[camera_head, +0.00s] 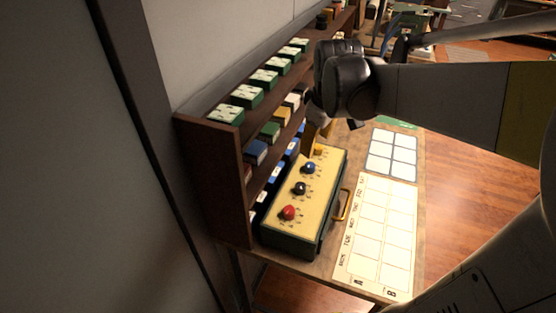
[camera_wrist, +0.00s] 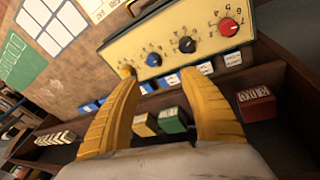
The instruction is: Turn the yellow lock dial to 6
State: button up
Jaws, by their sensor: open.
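A lock box (camera_head: 322,186) with a pale yellow face stands on the table in front of the shelf. Its face carries a row of dials. The yellow dial (camera_head: 318,149) is at the far end of the row in the head view. In the wrist view the yellow dial (camera_wrist: 127,70) is at the left end of the face, close to the tip of the left finger; I cannot tell whether they touch. Its pointer and numbers cannot be read. My gripper (camera_wrist: 167,77) is open, with nothing between its yellow fingers. In the head view it is partly hidden behind my wrist.
Blue (camera_head: 309,168), black (camera_head: 299,188) and red (camera_head: 288,212) dials sit beside the yellow one. A brass handle (camera_head: 343,205) is on the box's side. The shelf (camera_head: 215,135) with several small boxes stands close behind. Flat gridded sheets (camera_head: 378,232) lie to the right.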

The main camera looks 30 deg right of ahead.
jog(key=s+a+f+m+t+b, duration=0.1)
jog(key=s+a, duration=0.4)
jog(key=a, duration=0.5)
jog(key=shift+a+f+m+t+b, duration=0.3)
jog(key=shift+a+m+t+b, duration=0.1)
jog(key=shift+m+t+b, duration=0.25)
